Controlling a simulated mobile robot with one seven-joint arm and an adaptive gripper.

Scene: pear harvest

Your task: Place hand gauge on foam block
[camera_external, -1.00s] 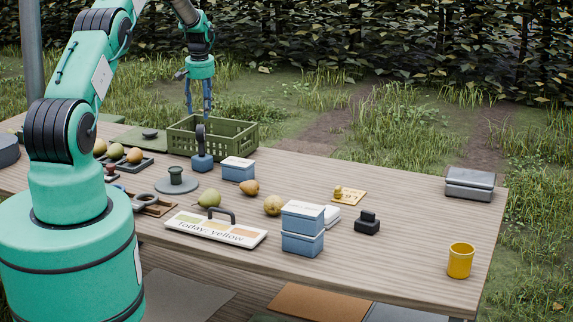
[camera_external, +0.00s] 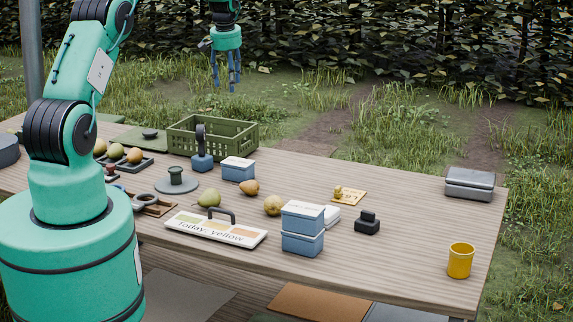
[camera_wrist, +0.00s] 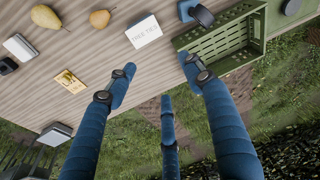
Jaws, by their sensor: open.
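A dark hand gauge (camera_external: 201,133) with a rounded head stands upright on a small blue block, which looks like the foam block (camera_external: 202,162), just in front of the green crate. In the wrist view the dark gauge (camera_wrist: 202,15) and blue foam block (camera_wrist: 186,9) show at the top edge, partly cut off. My gripper (camera_external: 224,84) is open and empty, high above and behind the crate, clear of the gauge. Its spread blue fingers (camera_wrist: 160,76) also show in the wrist view with nothing between them.
The green crate (camera_external: 182,140) stands behind the gauge. A blue box with a white label (camera_external: 238,173) is close on its right. Pears, a dark-handled tray (camera_external: 190,227), stacked blue boxes (camera_external: 301,243) and a yellow cup (camera_external: 461,262) occupy the table. The right part has free room.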

